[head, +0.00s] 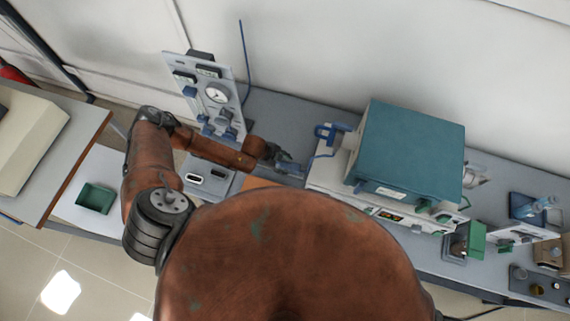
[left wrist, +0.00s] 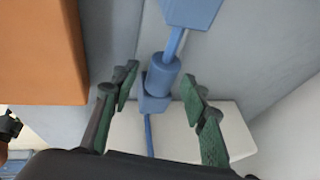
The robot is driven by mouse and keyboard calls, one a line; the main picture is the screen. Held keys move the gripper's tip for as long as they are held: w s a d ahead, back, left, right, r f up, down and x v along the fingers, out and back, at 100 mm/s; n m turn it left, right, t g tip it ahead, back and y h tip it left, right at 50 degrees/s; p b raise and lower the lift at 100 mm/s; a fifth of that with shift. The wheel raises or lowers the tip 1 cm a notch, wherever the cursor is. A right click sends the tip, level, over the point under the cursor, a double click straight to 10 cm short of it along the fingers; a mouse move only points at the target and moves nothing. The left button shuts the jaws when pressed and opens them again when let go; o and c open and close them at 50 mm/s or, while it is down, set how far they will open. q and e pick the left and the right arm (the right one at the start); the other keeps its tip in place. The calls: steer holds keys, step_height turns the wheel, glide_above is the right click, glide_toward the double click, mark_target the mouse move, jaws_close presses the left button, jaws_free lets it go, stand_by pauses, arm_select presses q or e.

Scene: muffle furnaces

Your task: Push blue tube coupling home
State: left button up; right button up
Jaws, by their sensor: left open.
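The blue tube coupling (left wrist: 162,75) shows in the left wrist view as a blue cylinder in line with a blue block below it and a thin blue tube. My left gripper (left wrist: 158,95) is open, with one green-padded finger on each side of the coupling and a gap on both sides. The coupling's fit is too small to judge there. My right gripper is not in view.
A gauge panel (head: 215,95) with blue knobs stands behind my left arm. An orange block (left wrist: 42,50) lies left of the fingers in the wrist view. A blue bracket (head: 327,132) sticks out beside the furnace. A green tray (head: 95,198) lies at the left.

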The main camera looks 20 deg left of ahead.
arm_select(q)
steer(key=shift+a, duration=0.1)
steer(key=shift+s+a+r, duration=0.1)
steer(key=shift+a+r, duration=0.05)
steer(key=shift+r, duration=0.15)
steer(key=v, duration=1.1)
steer(key=shift+s+r, duration=0.1)
steer(key=shift+s, duration=0.05)
